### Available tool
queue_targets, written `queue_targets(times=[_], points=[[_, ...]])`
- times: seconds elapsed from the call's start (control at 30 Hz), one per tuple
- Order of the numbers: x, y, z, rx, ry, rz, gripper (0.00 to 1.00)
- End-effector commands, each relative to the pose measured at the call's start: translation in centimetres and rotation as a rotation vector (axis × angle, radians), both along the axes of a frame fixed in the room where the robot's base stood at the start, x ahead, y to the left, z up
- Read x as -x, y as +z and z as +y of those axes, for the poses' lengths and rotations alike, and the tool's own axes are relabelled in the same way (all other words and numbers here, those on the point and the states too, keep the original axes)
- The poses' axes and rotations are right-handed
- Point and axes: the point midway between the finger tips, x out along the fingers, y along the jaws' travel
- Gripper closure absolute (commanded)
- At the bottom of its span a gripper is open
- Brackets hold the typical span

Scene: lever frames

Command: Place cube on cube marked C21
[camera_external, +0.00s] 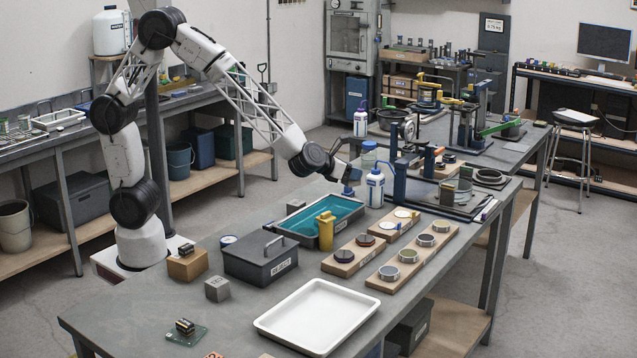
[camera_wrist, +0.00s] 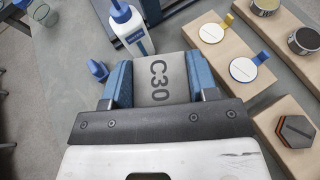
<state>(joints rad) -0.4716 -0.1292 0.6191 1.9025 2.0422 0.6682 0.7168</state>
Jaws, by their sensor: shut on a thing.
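My gripper (camera_wrist: 161,82) is shut on a grey cube (camera_wrist: 160,72) marked C30, with a blue finger on each side of it. In the external view my gripper (camera_external: 349,172) is at the far side of the bench, near the white bottle with the blue top (camera_external: 375,188). The held cube is hard to make out there. A small grey cube (camera_external: 217,289) stands alone on the front left of the bench, far from my gripper. Its marking cannot be read, so I cannot tell whether it is C21.
A dark grey lidded box (camera_external: 260,262), a teal-lined tray (camera_external: 281,225) and a yellow object (camera_external: 325,231) stand between my gripper and the lone cube. A white tray (camera_external: 317,343) lies in front. Wooden boards (camera_external: 424,254) with round pieces lie at right.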

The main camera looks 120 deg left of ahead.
Motion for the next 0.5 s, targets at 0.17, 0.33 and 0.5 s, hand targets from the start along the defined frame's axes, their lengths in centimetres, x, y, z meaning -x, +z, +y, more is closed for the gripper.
queue_targets(times=[0.17,0.33,0.5], points=[[-1.7,0.4,-4.1,-0.002,-0.048,-0.001,0.79],[-3.0,0.5,-7.9,0.0,-0.088,-0.001,0.79],[-4.0,0.7,-11.7,-0.001,-0.13,-0.001,0.79]])
